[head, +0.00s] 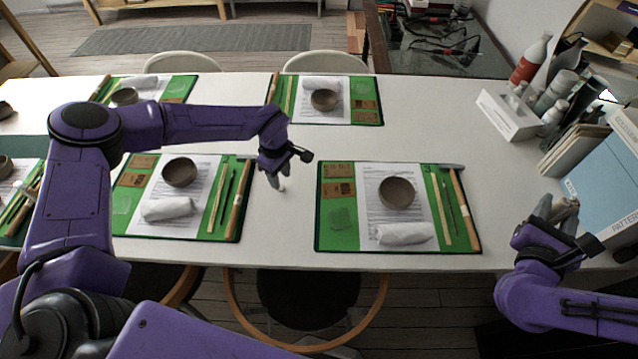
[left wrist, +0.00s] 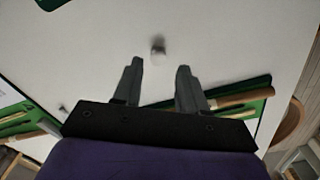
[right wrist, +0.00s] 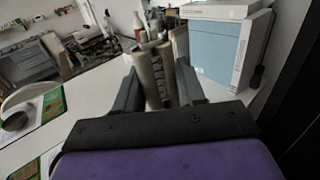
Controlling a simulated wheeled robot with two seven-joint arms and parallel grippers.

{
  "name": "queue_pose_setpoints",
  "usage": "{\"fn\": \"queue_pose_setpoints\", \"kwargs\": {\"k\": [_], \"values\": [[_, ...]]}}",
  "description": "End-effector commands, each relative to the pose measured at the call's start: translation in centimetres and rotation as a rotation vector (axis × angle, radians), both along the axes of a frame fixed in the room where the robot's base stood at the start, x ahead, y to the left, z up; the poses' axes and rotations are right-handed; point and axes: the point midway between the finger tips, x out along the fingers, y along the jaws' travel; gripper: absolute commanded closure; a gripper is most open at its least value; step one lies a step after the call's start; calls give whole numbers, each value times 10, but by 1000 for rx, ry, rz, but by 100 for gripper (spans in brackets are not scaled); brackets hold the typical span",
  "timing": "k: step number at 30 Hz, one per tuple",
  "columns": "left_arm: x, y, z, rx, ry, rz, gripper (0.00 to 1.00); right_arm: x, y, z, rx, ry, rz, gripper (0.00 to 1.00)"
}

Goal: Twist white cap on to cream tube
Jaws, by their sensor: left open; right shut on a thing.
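A small white cap (head: 282,186) stands on the white table between the two middle place mats. It also shows in the left wrist view (left wrist: 158,52), a little beyond my open fingers, blurred and with a darker top. My left gripper (head: 279,176) is open and empty, just above the cap; the left wrist view also shows its two fingers (left wrist: 157,80) apart. My right gripper (head: 556,212) is shut on the cream tube (right wrist: 148,78) at the table's right side. The tube stands up between the fingers in the right wrist view; its lower part is hidden.
Green mats (head: 328,232) with bowls, papers and wooden tools lie on either side of the left gripper. A blue box (head: 598,190) and books stand close to the right gripper. A white holder (head: 508,115) with bottles is behind. The table centre is clear.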

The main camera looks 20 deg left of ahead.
Motion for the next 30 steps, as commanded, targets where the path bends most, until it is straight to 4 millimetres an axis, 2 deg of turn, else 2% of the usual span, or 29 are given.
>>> {"fn": "queue_pose_setpoints", "kwargs": {"k": [3,6,9,19,20,21,23,24,30], "values": [[-3,5,-17,1,6,0,58,0,0,16,0,-1,0,91],[-2,5,-34,1,4,0,58,0,0,18,0,0,0,91],[-2,5,-42,1,2,0,58,0,0,19,0,0,0,91],[-2,5,-44,0,1,0,58,0,0,18,0,0,0,91],[-2,5,-44,0,1,0,65,0,0,18,0,0,0,91],[-2,5,-44,0,1,0,78,0,0,18,0,-1,0,91],[-2,5,-44,0,1,0,97,0,0,18,0,0,0,91],[-2,5,-44,0,1,0,100,0,0,18,0,0,0,91],[-2,5,-44,0,1,0,100,0,0,18,0,0,0,91]]}}
